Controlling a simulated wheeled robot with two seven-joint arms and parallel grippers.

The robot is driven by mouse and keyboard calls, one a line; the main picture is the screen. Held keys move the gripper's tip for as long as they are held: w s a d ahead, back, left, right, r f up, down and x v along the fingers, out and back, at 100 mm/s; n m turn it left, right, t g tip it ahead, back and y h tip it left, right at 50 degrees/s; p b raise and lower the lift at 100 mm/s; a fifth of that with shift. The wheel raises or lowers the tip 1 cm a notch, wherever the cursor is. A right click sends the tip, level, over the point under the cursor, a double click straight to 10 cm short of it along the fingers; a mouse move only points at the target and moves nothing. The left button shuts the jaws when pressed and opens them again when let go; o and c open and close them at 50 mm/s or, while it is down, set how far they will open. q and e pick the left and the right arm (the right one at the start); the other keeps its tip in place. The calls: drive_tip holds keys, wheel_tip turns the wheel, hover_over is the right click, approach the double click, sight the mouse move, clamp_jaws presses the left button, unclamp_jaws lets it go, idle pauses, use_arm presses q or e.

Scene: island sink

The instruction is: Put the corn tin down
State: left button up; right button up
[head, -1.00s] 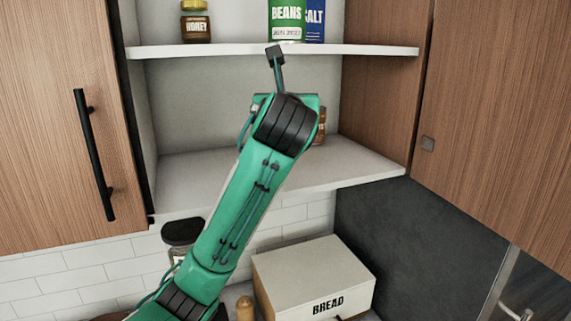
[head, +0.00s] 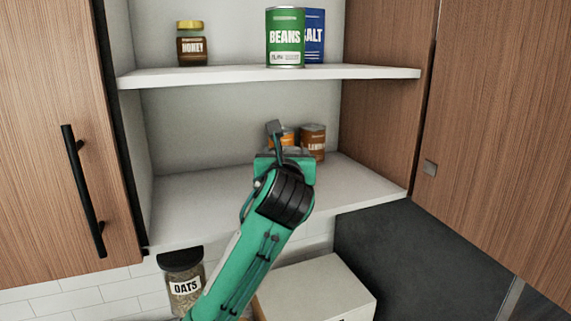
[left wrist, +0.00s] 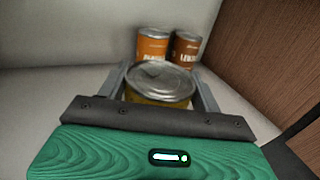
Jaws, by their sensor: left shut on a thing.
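The corn tin (left wrist: 160,84) shows in the left wrist view as a round silver lid over a yellowish side; its label is hidden. My left gripper (left wrist: 160,90) is shut on it, one finger on each side. In the head view my left gripper (head: 283,153) is over the lower shelf (head: 205,205), and its arm hides most of the tin. I cannot tell whether the tin's base touches the shelf. My right gripper is in neither view.
An orange tin (left wrist: 154,44) and a brown tin (head: 313,140) stand behind the held tin. The upper shelf (head: 200,77) bears honey (head: 192,45), beans (head: 285,38) and salt (head: 315,35). The lower shelf is clear at left. Oats (head: 183,285) stand below.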

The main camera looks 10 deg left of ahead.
use_arm(q)
drive_tip(key=shift+f, duration=0.5)
drive_tip(key=shift+s+f+p, duration=0.1)
drive_tip(key=shift+f+p, duration=0.2)
drive_tip(key=shift+f, duration=0.45)
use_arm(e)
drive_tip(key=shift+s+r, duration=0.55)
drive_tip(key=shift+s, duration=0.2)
use_arm(q)
drive_tip(key=shift+f, duration=0.15)
drive_tip(key=o, duration=1.3)
drive_tip(key=shift+o, duration=0.2)
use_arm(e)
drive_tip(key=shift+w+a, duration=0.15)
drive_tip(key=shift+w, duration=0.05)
